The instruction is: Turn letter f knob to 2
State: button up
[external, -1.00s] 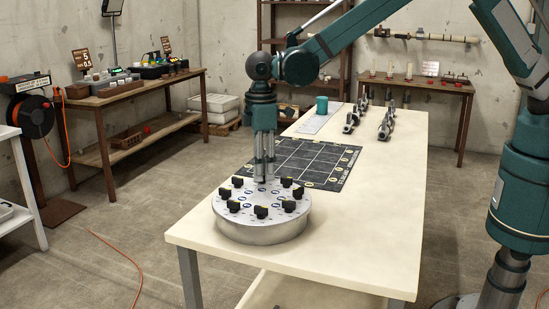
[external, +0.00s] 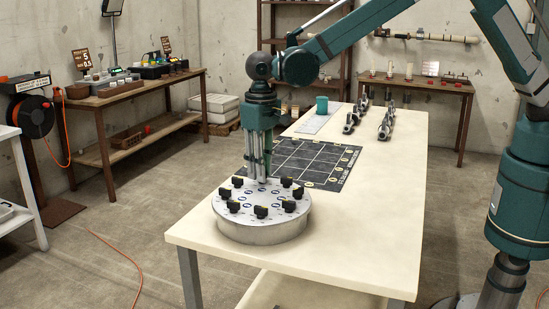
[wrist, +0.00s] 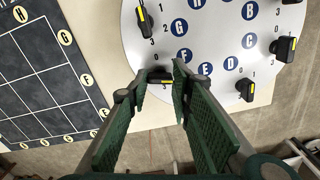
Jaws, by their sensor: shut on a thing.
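The round metal dial plate (external: 262,228) sits at the near end of the table, with black knobs around its top. In the wrist view its letters are blue; the letter F (wrist: 184,56) is just right of my fingertips. The black knob beside F (wrist: 160,74) lies between the green fingers of my gripper (wrist: 160,82), which are shut on it. A yellow mark shows on this knob; its exact setting is hard to read. In the external view my gripper (external: 258,178) points down at the far side of the plate, fingertips partly hidden.
Neighbouring knobs stand close, including the G knob (wrist: 145,18) and the D knob (wrist: 245,90). A dark grid board (external: 305,162) lies just behind the plate. A teal cup (external: 321,105) and metal pipe fittings (external: 385,128) stand farther along the table.

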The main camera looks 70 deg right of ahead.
jog(key=shift+m, duration=1.3)
jog(key=o, duration=0.9)
jog(key=shift+r, duration=0.1)
notch_tip(320, 180, up, 12)
jog(key=shift+d, duration=0.1)
